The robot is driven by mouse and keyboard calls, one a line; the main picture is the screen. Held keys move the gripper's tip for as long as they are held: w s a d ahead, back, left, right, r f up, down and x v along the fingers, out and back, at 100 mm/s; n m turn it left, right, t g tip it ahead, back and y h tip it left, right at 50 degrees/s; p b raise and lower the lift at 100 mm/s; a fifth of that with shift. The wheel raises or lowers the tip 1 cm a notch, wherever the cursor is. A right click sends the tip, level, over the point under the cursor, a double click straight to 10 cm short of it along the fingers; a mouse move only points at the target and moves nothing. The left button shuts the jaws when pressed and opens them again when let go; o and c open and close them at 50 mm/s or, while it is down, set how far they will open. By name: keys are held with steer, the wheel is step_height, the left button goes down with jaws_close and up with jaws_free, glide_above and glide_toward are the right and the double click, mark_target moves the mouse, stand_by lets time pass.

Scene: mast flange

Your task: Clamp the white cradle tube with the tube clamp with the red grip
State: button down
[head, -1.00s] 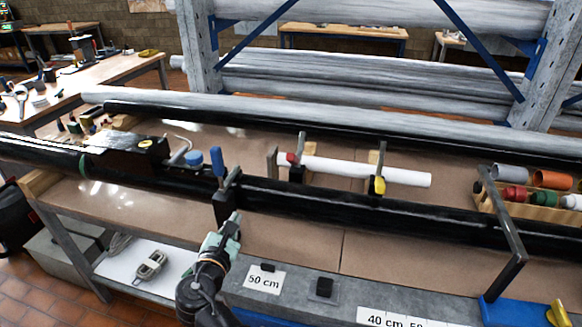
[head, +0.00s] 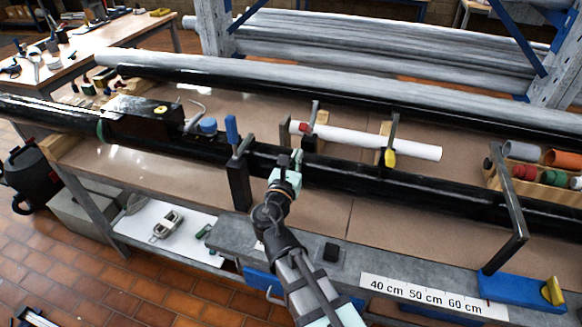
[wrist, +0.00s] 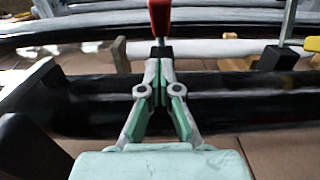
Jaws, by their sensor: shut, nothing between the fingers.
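The white cradle tube (head: 365,141) lies across wooden supports (head: 284,132) behind the long black pipe. The tube clamp with the red grip (head: 304,127) stands upright near the tube's left end. Its red grip (wrist: 160,16) shows at the top middle of the wrist view, above a dark block. My gripper (head: 294,158) is over the black pipe, in front of this clamp. In the wrist view its fingertips (wrist: 158,66) are together with nothing between them, in line below the red grip. They overlap the clamp's lower part, so I cannot tell whether they touch it.
A clamp with a yellow grip (head: 390,157) stands at the tube's right part. A blue-handled clamp (head: 232,131) stands left of my gripper. A dark bent bar (head: 508,205) rises at the right on a blue base. The brown bench top right of my arm is partly clear.

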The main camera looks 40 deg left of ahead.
mark_target(304, 133)
steer(key=shift+w+a+r+p, duration=0.3)
steer(key=shift+w+r+p, duration=0.05)
steer(key=shift+w+r, duration=0.45)
steer(key=shift+w+a+r+p, duration=0.3)
steer(key=shift+w+r+p, duration=0.05)
steer(key=shift+w+r, duration=0.4)
